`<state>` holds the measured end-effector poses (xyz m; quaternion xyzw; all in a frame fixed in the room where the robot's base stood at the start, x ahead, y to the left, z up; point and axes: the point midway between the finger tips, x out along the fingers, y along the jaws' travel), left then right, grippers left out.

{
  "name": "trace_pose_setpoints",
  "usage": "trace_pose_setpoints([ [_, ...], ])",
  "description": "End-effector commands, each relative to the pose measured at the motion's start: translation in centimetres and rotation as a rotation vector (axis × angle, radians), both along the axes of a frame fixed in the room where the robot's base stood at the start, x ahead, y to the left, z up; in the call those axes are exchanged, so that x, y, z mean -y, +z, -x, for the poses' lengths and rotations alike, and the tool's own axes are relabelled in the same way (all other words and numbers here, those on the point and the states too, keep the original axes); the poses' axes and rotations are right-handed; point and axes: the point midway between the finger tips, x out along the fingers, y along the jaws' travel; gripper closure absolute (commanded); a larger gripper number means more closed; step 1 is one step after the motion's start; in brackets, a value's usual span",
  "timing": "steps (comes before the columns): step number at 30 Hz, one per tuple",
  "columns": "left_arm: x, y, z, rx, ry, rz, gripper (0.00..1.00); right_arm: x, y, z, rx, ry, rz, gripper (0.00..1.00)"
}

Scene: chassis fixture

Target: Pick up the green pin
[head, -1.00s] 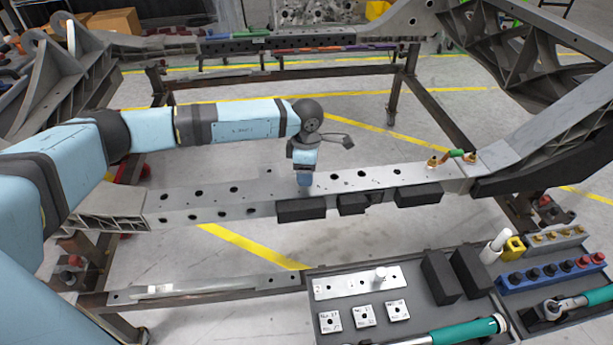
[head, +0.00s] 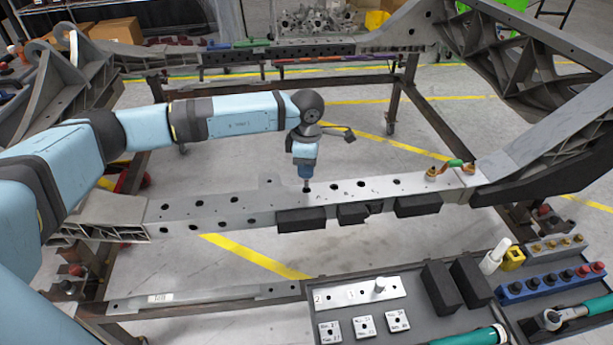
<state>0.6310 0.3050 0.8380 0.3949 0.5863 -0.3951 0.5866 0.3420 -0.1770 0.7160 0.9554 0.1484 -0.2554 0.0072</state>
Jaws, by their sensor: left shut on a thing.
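A small green piece (head: 455,163) sits between two brass-coloured fittings on the right part of the long grey beam (head: 245,206). I cannot tell whether it is the green pin. My left gripper (head: 305,178) points down over the middle of the beam, just above a dark hole. It is well to the left of the green piece and apart from it. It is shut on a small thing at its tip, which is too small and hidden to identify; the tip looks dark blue. My right gripper is not in view.
A dark tray (head: 405,320) at the lower right holds a white plate (head: 345,294), small marked blocks and black blocks. A blue rack (head: 550,282) stands right of it. Black blocks (head: 302,220) line the beam's front edge. A large grey bracket (head: 540,130) rises at the right.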

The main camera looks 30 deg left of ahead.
Motion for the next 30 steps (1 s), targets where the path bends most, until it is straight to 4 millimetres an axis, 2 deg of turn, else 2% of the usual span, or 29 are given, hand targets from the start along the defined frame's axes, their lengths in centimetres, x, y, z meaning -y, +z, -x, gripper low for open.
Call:
trace_pose_setpoints([
  [1, 0.0, 1.9, 0.0, 0.004, -0.001, 0.001, 0.98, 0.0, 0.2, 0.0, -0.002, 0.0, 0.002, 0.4],
  [6, 0.0, 6.9, 0.0, 0.004, -0.001, 0.001, 0.98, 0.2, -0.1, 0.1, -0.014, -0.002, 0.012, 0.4],
  [12, 0.0, 11.7, 0.0, 0.004, 0.0, 0.001, 0.98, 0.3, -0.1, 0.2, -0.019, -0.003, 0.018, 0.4],
  [15, 0.0, 13.3, 0.0, 0.001, -0.001, 0.001, 0.98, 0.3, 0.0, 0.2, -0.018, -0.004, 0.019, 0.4],
  [21, 0.0, 14.9, 0.0, 0.001, 0.0, 0.0, 0.98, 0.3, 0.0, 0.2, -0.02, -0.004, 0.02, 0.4],
  [30, 0.0, 15.1, 0.0, 0.0, 0.0, 0.0, 0.98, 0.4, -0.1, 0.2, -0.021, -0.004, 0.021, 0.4],
])
